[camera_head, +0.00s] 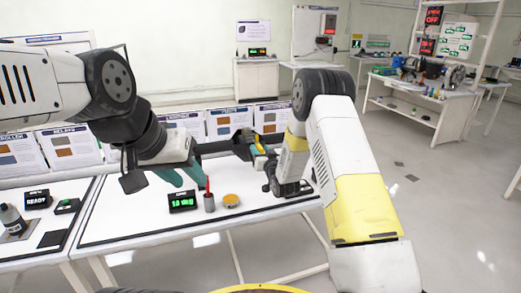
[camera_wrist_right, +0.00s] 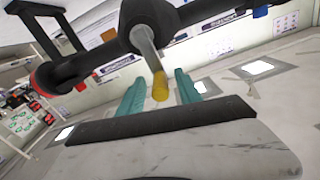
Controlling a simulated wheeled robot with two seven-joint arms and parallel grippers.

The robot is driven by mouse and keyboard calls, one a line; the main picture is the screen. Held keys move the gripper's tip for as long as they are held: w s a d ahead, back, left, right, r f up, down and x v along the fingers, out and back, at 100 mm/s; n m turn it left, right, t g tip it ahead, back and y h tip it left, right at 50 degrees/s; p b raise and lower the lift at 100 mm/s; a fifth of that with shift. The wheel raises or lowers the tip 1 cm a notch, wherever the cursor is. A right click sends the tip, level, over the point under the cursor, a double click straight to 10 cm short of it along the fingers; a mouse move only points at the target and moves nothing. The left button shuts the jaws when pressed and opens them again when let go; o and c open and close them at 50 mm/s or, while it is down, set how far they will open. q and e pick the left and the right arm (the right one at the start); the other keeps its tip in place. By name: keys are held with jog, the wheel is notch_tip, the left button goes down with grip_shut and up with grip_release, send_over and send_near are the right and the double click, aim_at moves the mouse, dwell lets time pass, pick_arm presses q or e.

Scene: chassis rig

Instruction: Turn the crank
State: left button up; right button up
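The crank (camera_wrist_right: 145,22) shows in the right wrist view as a dark hub and bar with a metal rod ending in a yellow grip (camera_wrist_right: 160,88). My right gripper (camera_wrist_right: 158,78) has its teal fingers apart, one on each side of the yellow grip; I cannot tell whether they touch it. In the head view, the dark crank rig (camera_head: 242,142) with a yellow part (camera_head: 258,142) stands at the back of the table, partly hidden by my right arm. My left gripper (camera_head: 193,181) is open over the table, left of the rig, its teal fingers apart and empty.
Poster boards (camera_head: 272,116) line the back.

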grip_shut()
dwell(1.3)
